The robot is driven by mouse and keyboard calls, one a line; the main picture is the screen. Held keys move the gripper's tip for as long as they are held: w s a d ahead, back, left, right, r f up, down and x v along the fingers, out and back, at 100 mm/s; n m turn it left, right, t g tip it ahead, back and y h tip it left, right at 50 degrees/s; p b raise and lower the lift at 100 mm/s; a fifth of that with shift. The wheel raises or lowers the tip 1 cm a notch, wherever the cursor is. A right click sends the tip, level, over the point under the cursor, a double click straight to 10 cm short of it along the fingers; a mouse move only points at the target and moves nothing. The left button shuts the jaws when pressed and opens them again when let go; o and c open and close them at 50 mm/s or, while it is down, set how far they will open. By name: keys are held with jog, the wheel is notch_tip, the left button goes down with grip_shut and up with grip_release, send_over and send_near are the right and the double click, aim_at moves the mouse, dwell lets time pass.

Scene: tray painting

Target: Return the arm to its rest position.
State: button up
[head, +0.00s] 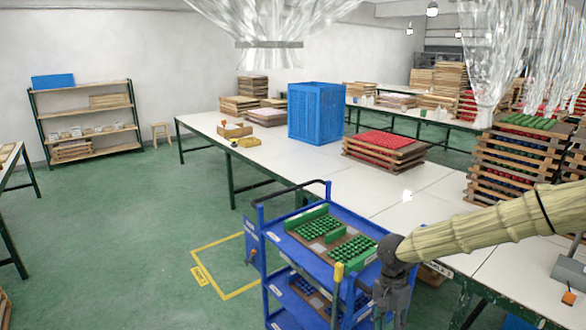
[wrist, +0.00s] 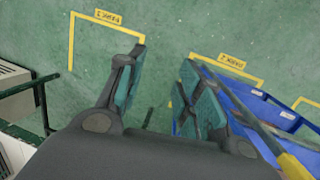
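My arm, in a pale yellow sleeve, reaches in from the right in the head view. My gripper (head: 391,302) hangs downward from it, in front of the right end of a blue cart (head: 268,218). In the wrist view my gripper (wrist: 163,62) has its two fingers spread wide, with only green floor between them. It holds nothing. The cart also shows in the wrist view (wrist: 262,128), to the right and behind the right finger. The fingertips are hard to make out in the head view.
Trays of green pieces (head: 318,228) lie on the cart's top shelf. A long white table (head: 290,155) runs behind it, with a blue crate (head: 316,112) and tray stacks (head: 385,148). Tall stacks (head: 515,165) stand near my arm. Open green floor (head: 130,230) lies left.

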jog(key=s+d+f+n+t+h+b, duration=0.1)
jog(key=s+f+n+t+b, duration=0.1)
jog(key=s+f, duration=0.45)
jog(key=s+f+n+t+h+b, duration=0.1)
jog(key=s+f+h, duration=0.15)
jog(key=f, duration=0.65)
jog(key=s+d+f+n+t+h+b, duration=0.1)
jog(key=s+f+n+t+b, duration=0.1)
jog(key=s+f, duration=0.45)
jog(key=s+a+f+n+g+y+b, duration=0.1)
jog(key=s+f, duration=0.4)
jog(key=s, duration=0.6)
jog(key=s+a+f+n+g+y+b, duration=0.1)
jog(key=s+f, duration=0.4)
jog(key=s, duration=0.6)
jog(key=a+n+y+b, duration=0.1)
jog(key=a+n+y, duration=0.1)
jog(key=shift+s+a+n, duration=0.15)
jog(key=shift+s+n, duration=0.05)
jog(key=shift+n, duration=0.2)
jog(key=shift+y, duration=0.25)
